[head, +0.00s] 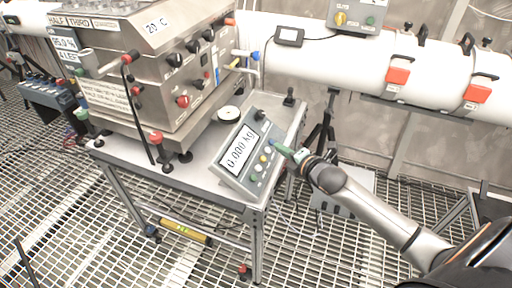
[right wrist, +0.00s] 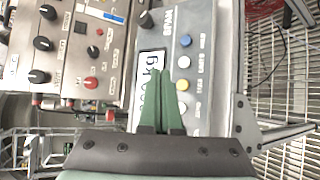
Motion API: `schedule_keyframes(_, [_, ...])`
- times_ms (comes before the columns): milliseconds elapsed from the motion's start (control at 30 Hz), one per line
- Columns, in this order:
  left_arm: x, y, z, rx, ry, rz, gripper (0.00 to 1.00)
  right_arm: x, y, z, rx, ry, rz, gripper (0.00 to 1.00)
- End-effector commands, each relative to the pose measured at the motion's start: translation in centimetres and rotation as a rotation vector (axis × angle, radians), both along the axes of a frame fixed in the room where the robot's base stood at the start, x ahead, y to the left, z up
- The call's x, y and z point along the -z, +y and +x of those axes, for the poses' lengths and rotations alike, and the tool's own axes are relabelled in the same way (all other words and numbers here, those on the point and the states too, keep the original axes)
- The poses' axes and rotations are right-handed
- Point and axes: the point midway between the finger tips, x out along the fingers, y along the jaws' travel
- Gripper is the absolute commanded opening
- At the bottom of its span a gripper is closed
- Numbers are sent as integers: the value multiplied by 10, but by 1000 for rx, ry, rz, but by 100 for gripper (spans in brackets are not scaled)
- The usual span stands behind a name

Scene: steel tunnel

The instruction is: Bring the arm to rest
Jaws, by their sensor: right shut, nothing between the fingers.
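My right gripper (head: 284,149) reaches in from the right side of the head view, at the right edge of a grey scale console. Its green fingers are shut with nothing between them, as the right wrist view (right wrist: 162,104) also shows. The console (head: 226,172) has a display that reads 0.000 kg and several coloured buttons. In the right wrist view the fingertips overlap the console's face (right wrist: 205,72), close to the display and buttons. I cannot tell whether they touch it. My left gripper is not in view.
The console stands on a steel cart (head: 185,178) beside a large steel box (head: 150,75) with knobs and levers. A white pipe (head: 340,62) with orange clamps runs behind. A tripod (head: 323,125) stands behind the cart. Open grating floor (head: 330,250) lies in front.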

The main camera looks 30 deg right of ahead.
Motion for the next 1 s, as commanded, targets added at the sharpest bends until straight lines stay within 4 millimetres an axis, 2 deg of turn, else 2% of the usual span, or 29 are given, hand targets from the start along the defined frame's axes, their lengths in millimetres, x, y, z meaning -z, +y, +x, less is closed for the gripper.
schedule_keyframes(233, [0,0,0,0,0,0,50,5,3,-3,4,9,24,0])
schedule_keyframes(367, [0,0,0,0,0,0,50,36,26,-27,43,70,191,0])
schedule_keyframes(500, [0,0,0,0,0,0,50,88,69,-79,164,195,538,0])
schedule_keyframes(700, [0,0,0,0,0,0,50,142,130,-166,440,376,1064,0])
schedule_keyframes(800, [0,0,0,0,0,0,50,156,153,-203,590,439,1279,0])
schedule_keyframes(900, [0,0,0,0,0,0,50,164,168,-229,714,477,1434,0])
schedule_keyframes(1000, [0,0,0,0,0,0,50,167,177,-244,791,495,1525,0])
